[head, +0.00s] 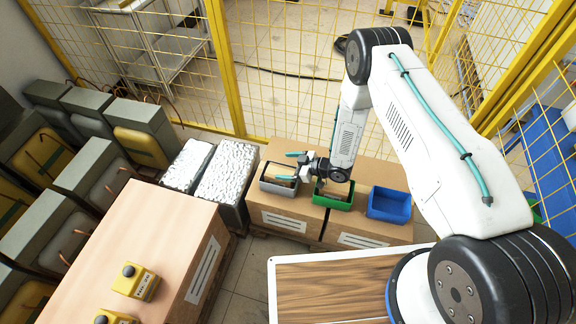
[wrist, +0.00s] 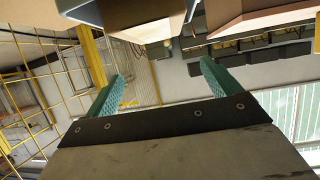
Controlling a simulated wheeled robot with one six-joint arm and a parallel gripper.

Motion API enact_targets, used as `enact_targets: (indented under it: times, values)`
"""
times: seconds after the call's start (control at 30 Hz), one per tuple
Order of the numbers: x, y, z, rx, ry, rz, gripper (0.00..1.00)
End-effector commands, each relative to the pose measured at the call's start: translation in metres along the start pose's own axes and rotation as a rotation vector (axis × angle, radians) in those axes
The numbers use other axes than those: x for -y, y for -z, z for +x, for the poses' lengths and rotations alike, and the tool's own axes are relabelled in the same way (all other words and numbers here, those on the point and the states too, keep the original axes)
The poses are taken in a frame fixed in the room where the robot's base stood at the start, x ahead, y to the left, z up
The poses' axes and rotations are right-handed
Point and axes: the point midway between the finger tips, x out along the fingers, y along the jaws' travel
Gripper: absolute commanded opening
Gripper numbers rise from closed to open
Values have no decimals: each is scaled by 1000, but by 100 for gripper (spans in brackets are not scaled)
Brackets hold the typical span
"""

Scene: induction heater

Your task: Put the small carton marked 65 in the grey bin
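The grey bin (head: 268,187) stands on a cardboard-coloured box at the middle of the head view, left of a green bin. My gripper (head: 291,166) is just above the grey bin, its teal fingers spread apart. In the wrist view my gripper (wrist: 162,85) is open, with nothing held between its fingers. I cannot make out a small carton marked 65 in either view. My gripper partly covers the grey bin, and I cannot tell what lies inside it.
The green bin (head: 333,199) and a blue bin (head: 389,205) stand to the right. Yellow button boxes (head: 136,282) sit on a wooden-topped block (head: 150,235) at the left. Yellow mesh fencing (head: 285,95) runs behind. A wood-grain surface (head: 330,289) lies near my arm's base.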

Motion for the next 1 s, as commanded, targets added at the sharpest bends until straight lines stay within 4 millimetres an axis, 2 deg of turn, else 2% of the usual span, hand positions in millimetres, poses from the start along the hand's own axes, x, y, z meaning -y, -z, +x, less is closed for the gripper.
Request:
enact_targets:
  times: [0.17,0.4,0.6,1.0]
  values:
    - [0,0,-11,1,-2,2,89]
    - [-1,0,-52,0,-3,2,89]
    - [0,0,-74,0,-2,0,89]
    - [0,0,-78,-1,0,0,89]
